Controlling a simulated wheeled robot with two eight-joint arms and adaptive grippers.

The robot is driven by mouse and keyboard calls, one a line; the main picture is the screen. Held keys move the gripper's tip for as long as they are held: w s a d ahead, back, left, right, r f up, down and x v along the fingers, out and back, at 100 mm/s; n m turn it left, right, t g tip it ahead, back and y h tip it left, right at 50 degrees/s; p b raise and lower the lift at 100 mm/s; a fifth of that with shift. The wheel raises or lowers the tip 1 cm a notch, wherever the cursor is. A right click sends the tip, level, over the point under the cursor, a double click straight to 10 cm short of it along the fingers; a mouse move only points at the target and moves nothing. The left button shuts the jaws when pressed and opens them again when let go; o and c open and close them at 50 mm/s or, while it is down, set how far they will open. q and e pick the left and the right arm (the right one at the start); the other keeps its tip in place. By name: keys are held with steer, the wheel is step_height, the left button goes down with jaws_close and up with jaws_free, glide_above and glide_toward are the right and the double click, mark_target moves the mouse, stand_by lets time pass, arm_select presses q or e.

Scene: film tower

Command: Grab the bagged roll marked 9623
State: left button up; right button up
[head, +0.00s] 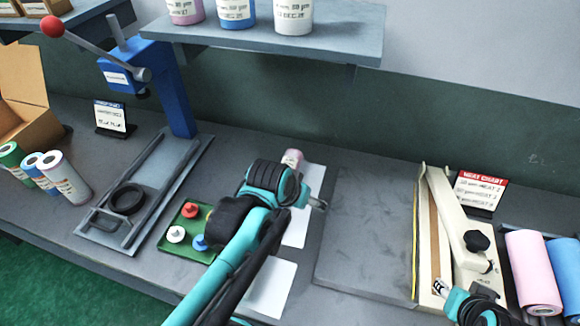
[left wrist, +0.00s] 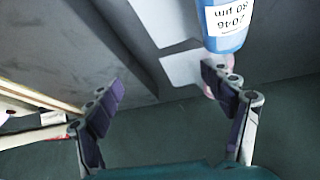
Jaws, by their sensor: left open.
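No label reading 9623 is legible in either view. A pale pink roll (head: 292,158) stands on the bench just behind my left gripper (head: 312,204), partly hidden by it. In the left wrist view, a blue roll (left wrist: 228,38) shows a white label reading 2046, 80 µm, upside down, beyond the right-hand finger. A pinkish thing shows partly behind that finger. My left gripper (left wrist: 162,78) is open, with nothing between its fingers. My right gripper (head: 440,287) is low at the right near the heat sealer; its jaw state is unclear.
White sheets (head: 272,287) lie on the bench. A blue press (head: 165,80) and a green tray (head: 190,233) are at left. Several rolls stand on the shelf (head: 300,42) and bench left. The sealer (head: 455,225) and large pink roll (head: 534,272) are right. The grey mat (head: 365,230) is clear.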

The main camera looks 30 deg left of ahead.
step_height(320, 180, up, 2)
steer(key=shift+r+p, duration=0.2)
steer(key=shift+p, duration=0.8)
arm_select(q)
steer(key=w+a, duration=0.3)
steer(key=a, duration=0.1)
steer(key=w+a+n+p, duration=0.1)
steer(key=w+a, duration=0.2)
steer(key=a, duration=0.1)
steer(key=w+a+n+g+h, duration=0.1)
steer(key=w+a, duration=0.2)
steer(key=a, duration=0.1)
steer(key=shift+w+a+f+p, duration=0.2)
steer(key=shift+f+p, duration=0.1)
steer(key=shift+p, duration=0.1)
steer(key=shift+b+x, duration=0.6)
steer(key=shift+x, duration=0.65)
arm_select(e)
steer(key=shift+r, duration=0.3)
arm_select(q)
steer(key=b+x, duration=0.3)
steer(key=x, duration=0.2)
steer(key=shift+w+f, duration=0.25)
arm_select(e)
step_height(320, 180, down, 3)
steer(key=shift+f, duration=0.1)
arm_select(q)
steer(key=shift+s+d+r, duration=0.1)
steer(key=shift+r, duration=0.05)
steer(key=c, duration=1.5)
